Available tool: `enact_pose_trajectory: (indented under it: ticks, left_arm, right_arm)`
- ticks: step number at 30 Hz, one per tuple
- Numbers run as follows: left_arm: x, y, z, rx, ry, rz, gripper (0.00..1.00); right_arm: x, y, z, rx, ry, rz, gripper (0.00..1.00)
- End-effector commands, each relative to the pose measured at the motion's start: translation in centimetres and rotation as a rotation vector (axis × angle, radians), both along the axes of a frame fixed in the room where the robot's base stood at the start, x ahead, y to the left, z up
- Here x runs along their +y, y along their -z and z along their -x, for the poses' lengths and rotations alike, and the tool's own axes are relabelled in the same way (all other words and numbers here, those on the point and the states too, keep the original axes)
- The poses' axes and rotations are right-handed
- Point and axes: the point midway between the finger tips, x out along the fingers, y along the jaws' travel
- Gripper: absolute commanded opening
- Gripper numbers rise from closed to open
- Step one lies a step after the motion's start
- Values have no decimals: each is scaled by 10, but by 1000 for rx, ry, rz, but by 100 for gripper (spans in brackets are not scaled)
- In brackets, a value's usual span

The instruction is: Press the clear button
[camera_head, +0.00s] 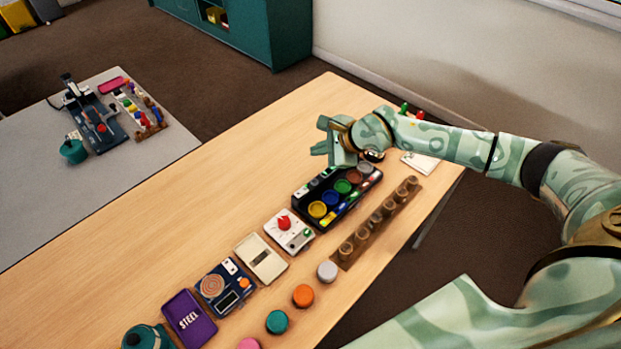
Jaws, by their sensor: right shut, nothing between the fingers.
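My right gripper (324,147) is shut and empty. It is above the far end of a black panel (330,219) with round yellow, blue, green, brown and grey spots and a row of small coloured pieces. A white box (289,231) with a red knob and a small green button stands in front of this panel. No label reading "clear" can be made out, so I cannot tell which button is the clear button. The gripper and wrist hide part of the panel's far end. My left gripper is not in view.
A brown rack (377,222) of small cups lies right of the panel. The table's left side is clear.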

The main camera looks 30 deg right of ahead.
Motion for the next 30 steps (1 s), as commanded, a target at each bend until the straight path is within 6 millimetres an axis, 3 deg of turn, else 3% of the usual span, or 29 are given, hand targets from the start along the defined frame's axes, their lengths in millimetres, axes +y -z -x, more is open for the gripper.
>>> enact_pose_trajectory:
  ticks: [8, 22, 30]
  left_arm:
    - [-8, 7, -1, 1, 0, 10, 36]
    - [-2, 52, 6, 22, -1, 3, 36]
    - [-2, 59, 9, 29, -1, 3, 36]
  right_arm:
    - [0, 9, 0, 2, 1, -1, 0]
    - [0, 71, 1, 5, -1, -3, 0]
    - [0, 89, 0, 2, 1, -1, 0]
